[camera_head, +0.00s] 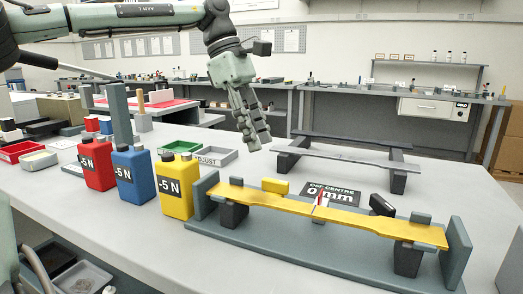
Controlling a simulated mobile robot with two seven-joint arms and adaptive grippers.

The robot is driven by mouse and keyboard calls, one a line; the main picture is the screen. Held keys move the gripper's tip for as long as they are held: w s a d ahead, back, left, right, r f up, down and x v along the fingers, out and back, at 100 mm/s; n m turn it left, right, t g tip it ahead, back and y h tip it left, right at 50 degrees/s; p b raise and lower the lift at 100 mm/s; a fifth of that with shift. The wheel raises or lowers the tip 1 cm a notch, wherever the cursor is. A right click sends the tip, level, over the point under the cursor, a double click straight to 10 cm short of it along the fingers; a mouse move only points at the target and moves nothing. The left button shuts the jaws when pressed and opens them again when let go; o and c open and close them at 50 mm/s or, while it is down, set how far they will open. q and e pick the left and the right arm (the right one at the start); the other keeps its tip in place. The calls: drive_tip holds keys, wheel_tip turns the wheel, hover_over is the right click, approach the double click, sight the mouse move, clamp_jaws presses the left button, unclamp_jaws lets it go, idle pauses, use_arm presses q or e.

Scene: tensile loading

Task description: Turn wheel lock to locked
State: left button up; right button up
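No part that I can surely identify as the wheel lock shows. A grey test fixture (300,250) stands at the front right of the table, with a long yellow bar (350,219) lying across its dark supports. A small black tilted part (381,205) sits behind the bar, right of centre. My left gripper (256,146) hangs from the upper left, fingers pointing down, in the air behind the fixture and apart from it. It holds nothing that I can see. Its fingers look close together, but the angle hides any gap. My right gripper is not in view.
Red (96,165), blue (134,178) and yellow (176,187) "-5 N" blocks stand left of the fixture. An "OFF CENTRE 0 mm" sign (331,194) lies behind the bar. A second grey stand (345,157) is farther back. Green (181,147) and grey (215,155) trays lie behind the blocks.

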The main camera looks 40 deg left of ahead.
sight(275, 180)
use_arm(q)
drive_tip(key=x, duration=0.8)
drive_tip(key=shift+w+d+f, duration=0.1)
drive_tip(key=shift+d+f, duration=0.05)
drive_tip(key=shift+f, duration=0.25)
drive_tip(key=shift+c, duration=0.2)
clamp_jaws()
